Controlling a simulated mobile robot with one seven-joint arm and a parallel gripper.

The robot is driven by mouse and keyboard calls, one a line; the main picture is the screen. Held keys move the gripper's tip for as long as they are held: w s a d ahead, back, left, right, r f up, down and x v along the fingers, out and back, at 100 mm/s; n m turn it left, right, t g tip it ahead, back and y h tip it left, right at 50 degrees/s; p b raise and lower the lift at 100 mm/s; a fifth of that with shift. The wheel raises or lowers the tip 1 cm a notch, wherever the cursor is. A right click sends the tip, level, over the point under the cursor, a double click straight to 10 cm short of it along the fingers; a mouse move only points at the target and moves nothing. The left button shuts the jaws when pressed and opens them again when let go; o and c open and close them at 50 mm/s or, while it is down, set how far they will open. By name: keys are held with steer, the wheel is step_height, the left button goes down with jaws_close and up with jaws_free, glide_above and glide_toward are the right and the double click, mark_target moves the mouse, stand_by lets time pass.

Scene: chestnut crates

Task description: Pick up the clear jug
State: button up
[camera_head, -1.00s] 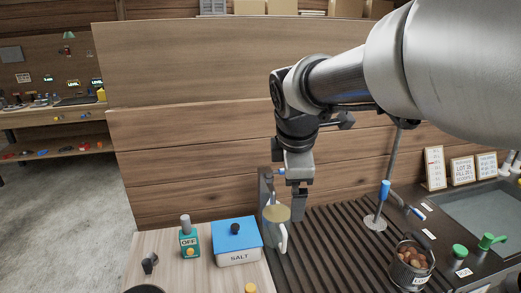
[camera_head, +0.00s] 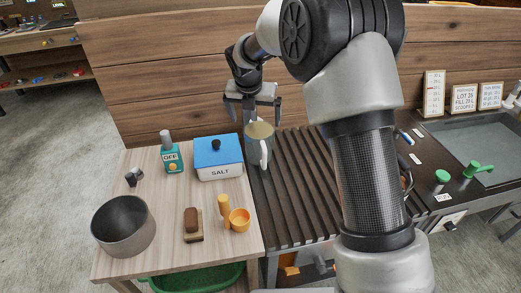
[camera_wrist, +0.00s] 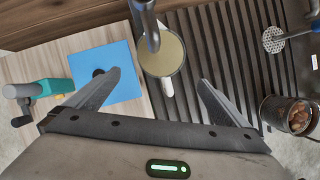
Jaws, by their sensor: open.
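The clear jug (camera_head: 258,150) stands upright at the left end of the dark slatted surface, beside the blue-lidded salt box. Its pale handle faces the front, and it looks greyish with a tan round top. It also shows in the wrist view (camera_wrist: 170,60), where a grey metal post or spout overlaps it. My gripper (camera_head: 255,108) is open and empty above and slightly behind the jug. In the wrist view its two fingers (camera_wrist: 158,88) are spread wide, with the jug beyond the gap between them. I cannot tell the exact height between them.
The salt box (camera_head: 218,170) sits close on the jug's left. The grey post (camera_wrist: 148,25) stands right at the jug. A teal OFF device (camera_head: 172,160), a pot (camera_head: 123,226), a brush (camera_head: 193,225) and an orange scoop (camera_head: 238,219) are on the wooden top. Slats (camera_head: 295,190) right of the jug are clear.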

glide_above(260, 148)
steer(key=w+a, duration=0.1)
steer(key=w, duration=0.1)
step_height(260, 148, down, 9)
steer(key=shift+w, duration=0.2)
steer(key=shift+f, duration=0.1)
steer(key=c, duration=2)
steer(key=shift+w+r, duration=0.15)
steer(key=shift+r, duration=0.05)
steer(key=shift+c, duration=0.6)
steer(key=shift+r, duration=0.15)
